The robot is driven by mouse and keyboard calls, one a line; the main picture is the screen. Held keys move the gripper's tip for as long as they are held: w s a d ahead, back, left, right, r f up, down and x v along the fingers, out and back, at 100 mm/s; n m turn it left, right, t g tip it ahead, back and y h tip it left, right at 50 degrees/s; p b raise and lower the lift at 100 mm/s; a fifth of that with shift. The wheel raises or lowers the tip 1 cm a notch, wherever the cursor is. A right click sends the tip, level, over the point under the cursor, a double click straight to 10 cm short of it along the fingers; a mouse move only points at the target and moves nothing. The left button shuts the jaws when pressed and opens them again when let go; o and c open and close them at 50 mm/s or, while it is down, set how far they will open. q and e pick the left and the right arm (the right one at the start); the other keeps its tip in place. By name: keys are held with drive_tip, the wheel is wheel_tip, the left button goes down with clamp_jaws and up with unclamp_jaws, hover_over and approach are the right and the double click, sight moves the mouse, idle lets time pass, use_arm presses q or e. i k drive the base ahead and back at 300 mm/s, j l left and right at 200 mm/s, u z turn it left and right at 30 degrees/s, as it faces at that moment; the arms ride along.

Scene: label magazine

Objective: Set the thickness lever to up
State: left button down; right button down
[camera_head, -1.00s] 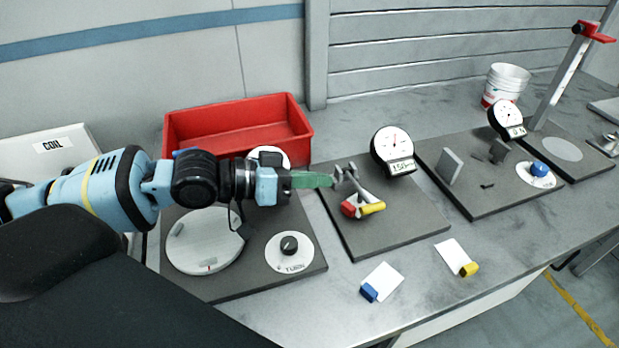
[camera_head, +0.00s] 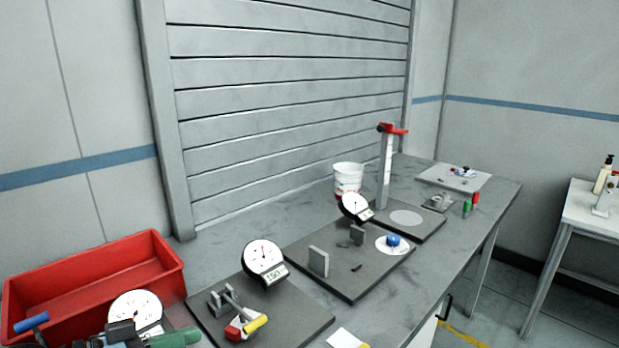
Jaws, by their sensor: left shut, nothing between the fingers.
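A dark plate (camera_head: 290,329) at the lower middle carries a round dial gauge (camera_head: 263,253) with a small display that seems to read 150. In front of the gauge is a grey bracket (camera_head: 219,302) with a slanting lever ending in a yellow handle (camera_head: 256,322); this looks like the thickness lever. The handle lies low, pointing toward the front. A red-and-white piece (camera_head: 233,331) sits beside it. My left gripper (camera_head: 187,337), with green fingers, is shut and empty at the bottom edge, left of the bracket and apart from the handle. My right gripper is not in view.
A red bin (camera_head: 95,285) stands at the left, with a white dial (camera_head: 135,310) before it. Another plate (camera_head: 345,280) to the right carries an upright block (camera_head: 318,262) and a blue knob (camera_head: 393,240). A white bucket (camera_head: 348,178) and a post (camera_head: 385,170) stand behind.

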sight(253, 325)
drive_tip(key=k+l, duration=0.25)
drive_tip(key=k, duration=0.15)
drive_tip(key=k+l, duration=0.25)
drive_tip(key=k, duration=0.1)
